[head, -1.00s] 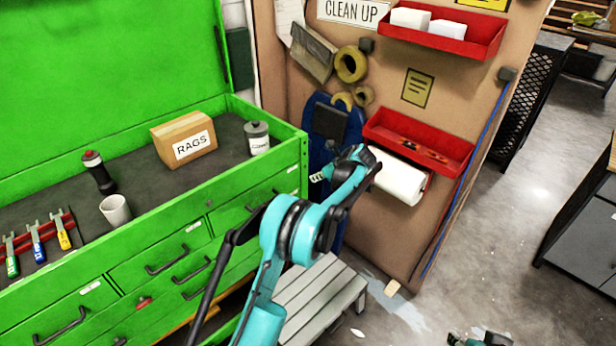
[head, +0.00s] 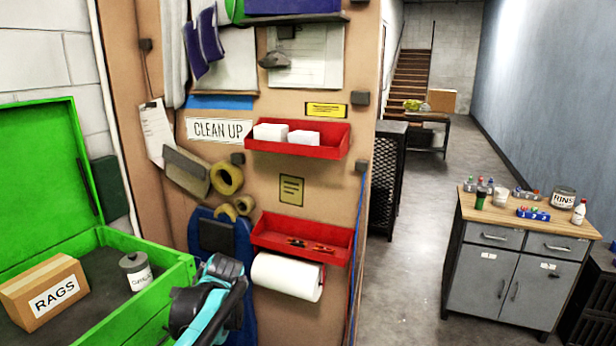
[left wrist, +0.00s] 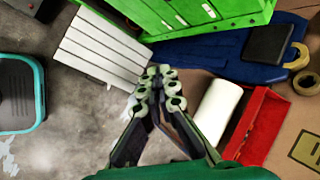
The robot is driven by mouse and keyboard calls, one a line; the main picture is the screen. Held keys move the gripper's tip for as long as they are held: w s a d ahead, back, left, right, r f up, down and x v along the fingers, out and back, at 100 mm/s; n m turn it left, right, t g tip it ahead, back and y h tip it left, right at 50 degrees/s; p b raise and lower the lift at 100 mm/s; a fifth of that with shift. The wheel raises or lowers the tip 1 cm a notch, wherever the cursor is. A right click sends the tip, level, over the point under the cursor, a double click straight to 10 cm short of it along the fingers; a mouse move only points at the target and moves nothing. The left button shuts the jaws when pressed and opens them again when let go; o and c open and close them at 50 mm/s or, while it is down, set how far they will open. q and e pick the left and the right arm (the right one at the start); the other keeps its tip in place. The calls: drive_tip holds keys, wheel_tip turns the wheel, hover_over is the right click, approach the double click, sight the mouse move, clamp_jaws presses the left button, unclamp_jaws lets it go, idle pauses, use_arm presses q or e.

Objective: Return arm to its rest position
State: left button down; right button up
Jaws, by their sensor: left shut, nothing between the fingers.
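My left arm (head: 211,300) comes in at the bottom of the head view, in front of the clean-up board and beside the green tool chest (head: 150,268). Its fingers cannot be made out there. In the left wrist view my left gripper (left wrist: 160,74) is shut and empty, its fingertips together. They appear over the floor, between the grey slatted step (left wrist: 100,48) and the paper towel roll (left wrist: 217,110). My right gripper is in neither view.
A red tray (head: 302,240) and the towel roll (head: 287,277) are on the board (head: 330,185). A RAGS box (head: 45,290) and a grey canister (head: 136,272) sit in the chest. A grey cabinet (head: 505,275) stands at right. The floor between (head: 400,290) is clear.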

use_arm(q)
drive_tip(key=s+d+f+n+h, duration=0.1)
drive_tip(key=s+n, duration=0.3)
drive_tip(key=s, duration=0.4)
drive_tip(key=s+d+f+n+t+h, duration=0.1)
drive_tip(key=s+d+f+n+h, duration=0.1)
drive_tip(key=s, duration=0.6)
drive_tip(key=s+d+f+n+t+h, duration=0.1)
drive_tip(key=s+d+f+n, duration=0.1)
drive_tip(key=s+d+n, duration=0.2)
drive_tip(key=s+n, duration=0.3)
drive_tip(key=s, duration=0.1)
drive_tip(key=shift+s+f, duration=0.2)
drive_tip(key=shift+s, duration=0.2)
drive_tip(key=shift+d, duration=0.1)
